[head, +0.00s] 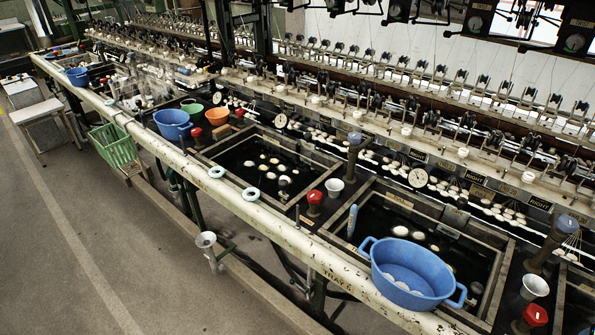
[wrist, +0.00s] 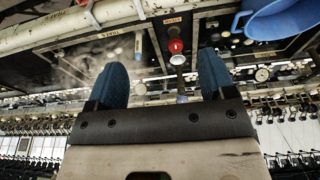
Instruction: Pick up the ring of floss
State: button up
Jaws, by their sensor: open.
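I cannot make out a ring clearly in the wrist view, and the gripper is not in the head view.
The cream rail (head: 310,245) runs along the dark water basins. A large blue tub (head: 410,270) sits at the right, and a blue bucket (head: 172,122) stands behind the rings. Red knobs (head: 314,198) and a white cup (head: 334,187) stand between basins. A green crate (head: 113,148) hangs in front.

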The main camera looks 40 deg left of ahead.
jog(key=w+a+r+n, duration=0.3)
jog(key=w+a+n, duration=0.8)
jog(key=w+a, duration=0.45)
jog(key=w+a+f+n+g, duration=0.1)
jog(key=w+a+n, duration=0.3)
jog(key=a, duration=0.5)
jog(key=w+a+f+n+g, duration=0.1)
jog(key=w+a+n, duration=0.35)
jog(key=a, duration=0.45)
jog(key=s+a+f+n, duration=0.3)
jog(key=a+f+n, duration=0.3)
jog(key=a, duration=0.9)
jog(key=s+a+f+n, duration=0.3)
jog(key=a+f+n, duration=0.3)
jog(key=a, duration=0.9)
jog(key=s+a+f+n, duration=0.4)
jog(key=a+f+n, duration=0.2)
jog(key=a, duration=0.9)
jog(key=shift+a+f+g, duration=0.1)
jog(key=shift+a+g, duration=0.2)
jog(key=shift+a, duration=0.05)
jog(key=shift+s+a+f, duration=0.15)
jog(key=shift+a+f, duration=0.05)
jog(key=shift+a, duration=0.1)
